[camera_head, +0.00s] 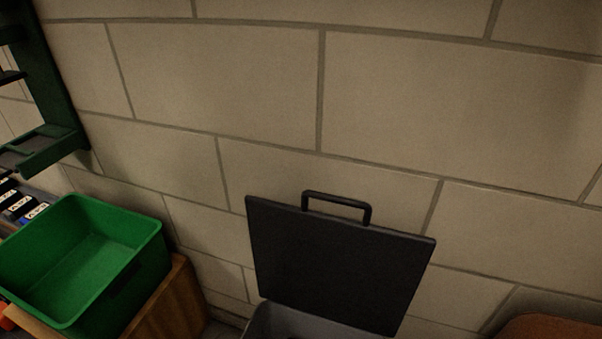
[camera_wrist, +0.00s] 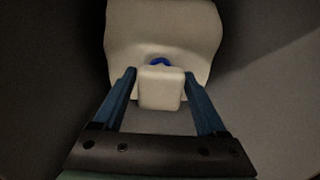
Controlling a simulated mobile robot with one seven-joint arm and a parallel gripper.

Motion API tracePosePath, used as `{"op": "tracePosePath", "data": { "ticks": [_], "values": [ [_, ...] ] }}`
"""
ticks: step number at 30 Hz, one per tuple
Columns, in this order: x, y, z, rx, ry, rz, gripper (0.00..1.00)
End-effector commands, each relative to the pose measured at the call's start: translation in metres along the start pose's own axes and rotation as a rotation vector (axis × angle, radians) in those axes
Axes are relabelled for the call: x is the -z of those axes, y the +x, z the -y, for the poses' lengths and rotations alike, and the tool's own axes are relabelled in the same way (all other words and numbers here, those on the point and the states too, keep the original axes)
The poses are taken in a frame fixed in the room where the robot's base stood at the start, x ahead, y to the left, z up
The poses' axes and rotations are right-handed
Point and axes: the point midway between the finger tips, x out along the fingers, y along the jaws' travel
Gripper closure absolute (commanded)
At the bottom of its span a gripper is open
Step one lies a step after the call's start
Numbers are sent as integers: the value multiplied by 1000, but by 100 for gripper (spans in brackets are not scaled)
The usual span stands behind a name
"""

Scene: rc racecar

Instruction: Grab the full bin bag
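The full bin bag (camera_wrist: 190,30) shows in the wrist view as a pale, cream-white body with a blue tie (camera_wrist: 159,62) and a blocky pale neck (camera_wrist: 161,88). My gripper (camera_wrist: 160,74) has its two blue fingers apart, one on each side of the neck, with narrow gaps visible beside it. Whether either fingertip touches the bag is hard to tell. Dark grey bin walls surround the bag. In the head view the grey bin (camera_head: 290,322) is at the bottom edge with its dark lid (camera_head: 340,262) raised; the bag and my gripper are not visible there.
A green crate (camera_head: 135,265) sits on a wooden box (camera_head: 178,300) left of the bin. A dark green shelf unit (camera_head: 50,95) is on the wall at upper left. A brown object (camera_head: 550,328) is at lower right. A pale block wall stands behind the lid.

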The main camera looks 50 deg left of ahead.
Motion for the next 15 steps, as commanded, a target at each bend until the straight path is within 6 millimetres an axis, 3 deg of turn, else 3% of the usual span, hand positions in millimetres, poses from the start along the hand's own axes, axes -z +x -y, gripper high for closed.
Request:
{"op": "tracePosePath", "data": {
  "ticks": [1, 11, 15],
  "values": [
    [0, 0, 0, 0, 0, 0, 37],
    [0, 0, 0, 0, 0, 0, 96],
    [0, 0, 0, 0, 0, 0, 100]
  ]
}}
